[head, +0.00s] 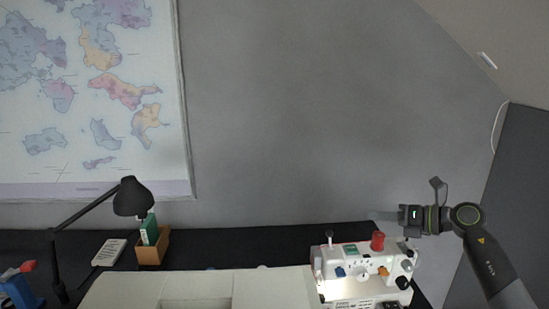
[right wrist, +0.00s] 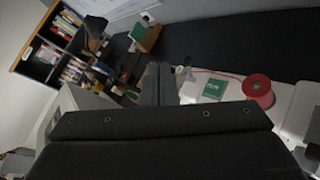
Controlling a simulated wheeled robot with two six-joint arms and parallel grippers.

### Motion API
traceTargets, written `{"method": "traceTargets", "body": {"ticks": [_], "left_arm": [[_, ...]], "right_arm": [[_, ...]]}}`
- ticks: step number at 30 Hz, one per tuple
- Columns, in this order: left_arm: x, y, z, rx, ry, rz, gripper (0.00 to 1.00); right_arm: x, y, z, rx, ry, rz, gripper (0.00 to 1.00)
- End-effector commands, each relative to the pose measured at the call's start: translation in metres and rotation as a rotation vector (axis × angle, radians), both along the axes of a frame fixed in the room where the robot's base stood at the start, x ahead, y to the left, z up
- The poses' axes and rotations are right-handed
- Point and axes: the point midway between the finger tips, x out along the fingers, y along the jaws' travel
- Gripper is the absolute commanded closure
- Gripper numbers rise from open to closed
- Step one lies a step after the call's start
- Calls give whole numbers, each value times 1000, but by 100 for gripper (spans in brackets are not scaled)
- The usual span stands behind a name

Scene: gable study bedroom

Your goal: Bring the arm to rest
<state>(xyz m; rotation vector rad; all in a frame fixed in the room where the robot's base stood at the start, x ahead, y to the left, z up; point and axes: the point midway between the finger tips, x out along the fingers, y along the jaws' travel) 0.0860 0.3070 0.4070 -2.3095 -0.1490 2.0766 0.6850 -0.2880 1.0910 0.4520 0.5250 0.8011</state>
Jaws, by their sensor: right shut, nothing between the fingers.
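My right arm comes in from the right in the head view, and its gripper (head: 384,215) points left, over the back edge of the dark desk. The gripper is shut and empty. In the right wrist view its dark fingers (right wrist: 158,84) stand together with nothing held between them. The gripper appears above and a little behind a white sewing machine (head: 345,287), and I see no contact. My left gripper is not in view.
A red spool (head: 377,241) stands on the machine; it also shows in the right wrist view (right wrist: 258,90). A black lamp (head: 132,197), a wooden box (head: 153,248) and a calculator-like object (head: 108,252) are at left. A sloped ceiling (head: 500,45) rises at right.

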Motion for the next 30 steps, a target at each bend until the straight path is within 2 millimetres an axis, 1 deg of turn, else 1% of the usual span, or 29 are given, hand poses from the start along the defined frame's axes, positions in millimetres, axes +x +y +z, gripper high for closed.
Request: {"method": "traceTargets", "body": {"ticks": [1, 4, 8, 11, 13, 17, 20, 23, 26, 27, 29, 30], "left_arm": [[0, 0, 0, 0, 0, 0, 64], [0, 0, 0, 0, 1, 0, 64], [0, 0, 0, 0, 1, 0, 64], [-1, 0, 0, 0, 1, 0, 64], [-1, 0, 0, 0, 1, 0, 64], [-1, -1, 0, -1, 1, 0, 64], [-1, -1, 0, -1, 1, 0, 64], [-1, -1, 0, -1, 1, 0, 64], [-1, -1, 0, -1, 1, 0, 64], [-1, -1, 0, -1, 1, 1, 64], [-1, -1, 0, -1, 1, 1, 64], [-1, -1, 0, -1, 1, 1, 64]], "right_arm": [[-5, 9, -4, 83, -20, -21, 100], [-13, 21, -1, 277, -59, -83, 100], [-27, 22, 1, 533, -79, -191, 100], [-40, 13, -1, 732, -71, -292, 100], [-50, 3, -6, 869, -54, -373, 100], [-72, -21, -23, 1116, 4, -545, 100], [-93, -42, -44, 1294, 66, -694, 100], [-117, -61, -73, 1458, 147, -861, 100], [-147, -77, -107, 1602, 242, -1040, 100], [-161, -82, -122, 1656, 286, -1115, 100], [-182, -87, -144, 1728, 355, -1230, 100], [-198, -88, -159, 1770, 404, -1311, 100]]}}
